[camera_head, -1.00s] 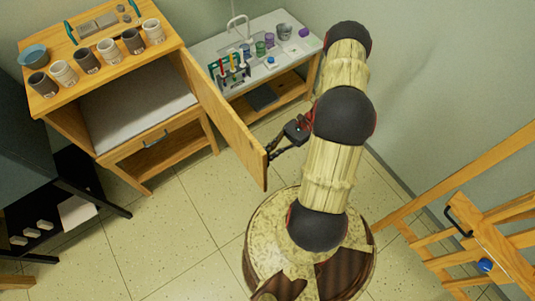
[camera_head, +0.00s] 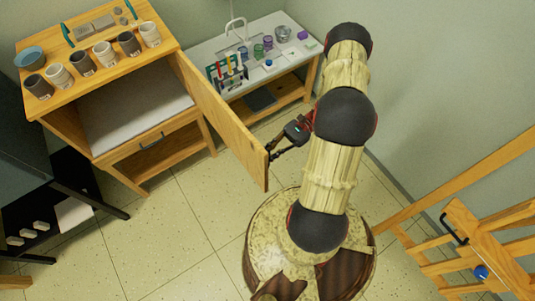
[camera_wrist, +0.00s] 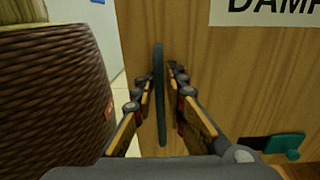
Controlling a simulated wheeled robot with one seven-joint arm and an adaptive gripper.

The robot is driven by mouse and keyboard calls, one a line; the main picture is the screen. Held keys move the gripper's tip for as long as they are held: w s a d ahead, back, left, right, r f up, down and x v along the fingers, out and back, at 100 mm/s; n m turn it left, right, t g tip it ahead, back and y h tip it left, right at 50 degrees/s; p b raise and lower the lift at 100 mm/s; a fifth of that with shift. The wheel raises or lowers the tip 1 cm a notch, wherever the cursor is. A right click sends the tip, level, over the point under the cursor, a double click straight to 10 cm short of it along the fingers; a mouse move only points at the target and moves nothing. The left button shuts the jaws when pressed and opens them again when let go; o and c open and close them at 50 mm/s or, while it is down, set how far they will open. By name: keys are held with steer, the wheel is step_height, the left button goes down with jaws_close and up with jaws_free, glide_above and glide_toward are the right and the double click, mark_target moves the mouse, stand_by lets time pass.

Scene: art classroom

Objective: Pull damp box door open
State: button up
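The damp box (camera_head: 50,125) is a wooden cabinet at the left in the head view. Its door (camera_head: 222,115) stands swung wide open, baring a pale interior. In the wrist view, the wooden door face (camera_wrist: 225,85) has a white label (camera_wrist: 270,10) reading "DAMP", partly cut off. A dark green upright handle (camera_wrist: 159,95) stands on it. My gripper (camera_wrist: 161,80) has one finger on each side of the handle, with small gaps visible, so the fingers look open around it. In the head view my gripper (camera_head: 276,150) is at the door's free edge.
A green latch piece (camera_wrist: 285,143) is low on the door. A low table (camera_head: 250,75) with jars and a tube rack stands behind the door. Several cups and a blue bowl (camera_head: 31,57) sit on the cabinet. A wooden easel (camera_head: 470,230) is at right. Floor in front is clear.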

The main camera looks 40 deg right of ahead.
steer(key=d, duration=1.2)
steer(key=shift+s, duration=0.2)
